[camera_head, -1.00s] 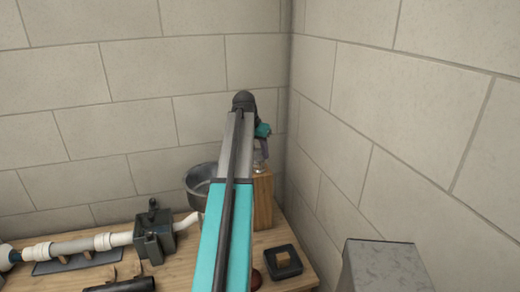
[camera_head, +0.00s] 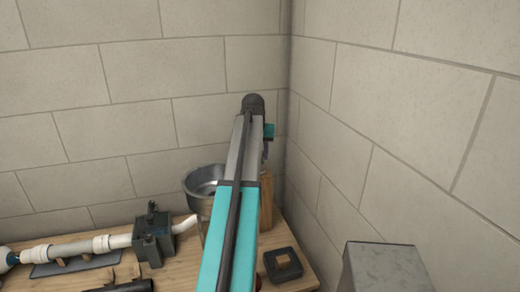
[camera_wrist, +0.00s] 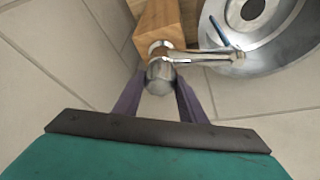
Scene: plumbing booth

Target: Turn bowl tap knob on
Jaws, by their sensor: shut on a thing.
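The chrome bowl tap sits on a wooden block (camera_wrist: 160,22) in the wrist view. Its rounded metal knob (camera_wrist: 160,76) lies between the two purple fingers of my gripper (camera_wrist: 159,90), which is shut on it. The tap's spout (camera_wrist: 210,55) reaches right over the metal bowl (camera_wrist: 270,68). A thin blue strip (camera_wrist: 219,30) shows by the spout; I cannot tell what it is. In the head view the bowl (camera_head: 203,181) stands left of my arm, and the arm hides the tap and most of the block (camera_head: 266,200).
On the wooden bench (camera_head: 185,265), a dark vise (camera_head: 152,238) stands near a white pipe (camera_head: 75,250) at the left. Tiled walls meet in a corner close behind and right of the tap.

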